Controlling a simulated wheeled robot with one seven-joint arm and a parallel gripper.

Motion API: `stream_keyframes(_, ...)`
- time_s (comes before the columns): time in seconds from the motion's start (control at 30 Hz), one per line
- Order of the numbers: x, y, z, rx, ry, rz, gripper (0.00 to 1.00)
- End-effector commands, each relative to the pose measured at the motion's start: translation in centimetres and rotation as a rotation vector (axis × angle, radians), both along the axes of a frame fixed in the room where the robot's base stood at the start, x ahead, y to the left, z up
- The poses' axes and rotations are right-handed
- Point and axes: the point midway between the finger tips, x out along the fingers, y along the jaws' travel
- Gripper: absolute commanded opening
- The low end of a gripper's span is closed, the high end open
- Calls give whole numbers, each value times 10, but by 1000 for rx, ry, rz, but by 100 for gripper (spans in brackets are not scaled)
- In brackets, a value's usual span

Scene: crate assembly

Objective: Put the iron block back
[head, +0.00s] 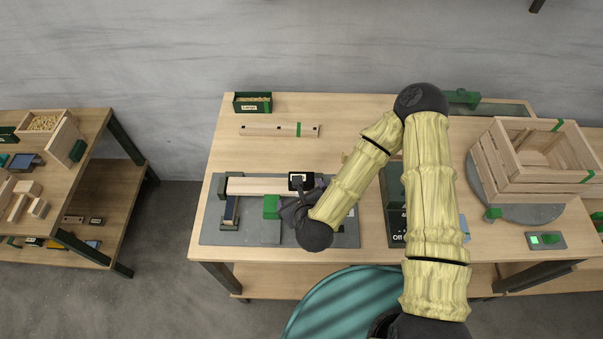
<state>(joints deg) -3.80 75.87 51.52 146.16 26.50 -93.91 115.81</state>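My gripper (299,188) is over the right part of a grey fixture board (260,238) on the table, at the right end of a pale wooden bar (258,186). A small black piece with a light face shows at its tip; I cannot tell whether it is the iron block or part of the gripper. My wrist hides the fingers and what is between them. A dark, bluish block (231,211) stands at the board's left, below the bar; I cannot tell whether it is iron. A green block (271,207) sits on the board left of my wrist.
A slatted wooden crate (502,170) stands on a round grey plate at the right. A green bin (252,103) labelled "Large" and a loose wooden slat (279,130) lie at the back. A side shelf (117,199) with blocks is at left. Table between slat and board is clear.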

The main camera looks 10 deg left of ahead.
Motion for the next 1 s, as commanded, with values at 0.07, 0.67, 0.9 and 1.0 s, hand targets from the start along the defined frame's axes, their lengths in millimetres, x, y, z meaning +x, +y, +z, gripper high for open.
stream_keyframes(0.07,-10,2,14,101,40,-135,98)
stream_keyframes(0.67,-22,-6,28,307,76,-434,98)
stream_keyframes(0.9,-18,-4,20,308,76,-436,98)
stream_keyframes(1.0,-15,-3,17,306,76,-436,98)
